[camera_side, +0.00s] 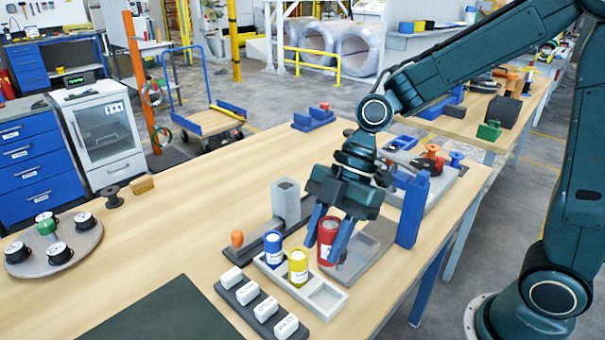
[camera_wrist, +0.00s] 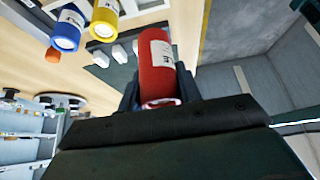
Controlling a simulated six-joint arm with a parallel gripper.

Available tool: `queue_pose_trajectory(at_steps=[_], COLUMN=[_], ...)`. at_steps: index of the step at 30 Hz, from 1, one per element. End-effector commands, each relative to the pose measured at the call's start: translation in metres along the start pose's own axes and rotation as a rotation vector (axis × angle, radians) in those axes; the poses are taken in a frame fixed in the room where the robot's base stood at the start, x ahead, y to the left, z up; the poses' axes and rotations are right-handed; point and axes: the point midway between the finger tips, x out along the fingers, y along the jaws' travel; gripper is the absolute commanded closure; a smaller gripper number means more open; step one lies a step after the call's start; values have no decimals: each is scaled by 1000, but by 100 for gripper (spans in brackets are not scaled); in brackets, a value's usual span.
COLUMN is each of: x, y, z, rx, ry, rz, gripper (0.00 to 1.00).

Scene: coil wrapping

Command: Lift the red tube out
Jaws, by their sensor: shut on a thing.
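The red tube (camera_side: 327,240) is upright between the two blue fingers of my gripper (camera_side: 327,235) in the side view. My gripper is shut on it. In the wrist view the red tube (camera_wrist: 155,65) sits between the fingers, with a white label on its side. A light grey tray (camera_side: 322,297) stands below and left of it. The tray holds a blue tube (camera_side: 273,250) and a yellow tube (camera_side: 298,267), and its front right slot is empty. The red tube's lower end appears beside the tray's back edge; the exact gap is hard to tell.
Several white labelled blocks (camera_side: 265,309) stand on a dark strip in front of the tray. A grey post (camera_side: 286,202) and an orange knob (camera_side: 237,240) are behind it. A blue upright block (camera_side: 412,210) stands to the right. A dark mat (camera_side: 165,315) lies front left.

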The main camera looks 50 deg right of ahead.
Motion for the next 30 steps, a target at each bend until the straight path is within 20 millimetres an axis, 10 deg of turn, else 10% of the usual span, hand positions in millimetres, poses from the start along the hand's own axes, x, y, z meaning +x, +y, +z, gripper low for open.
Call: queue_pose_trajectory(at_steps=[12,30], x=[-62,-72], y=[1,0], z=[-36,-42], rx=[0,0], ry=[0,-1], rz=[2,0], gripper=[90,90])
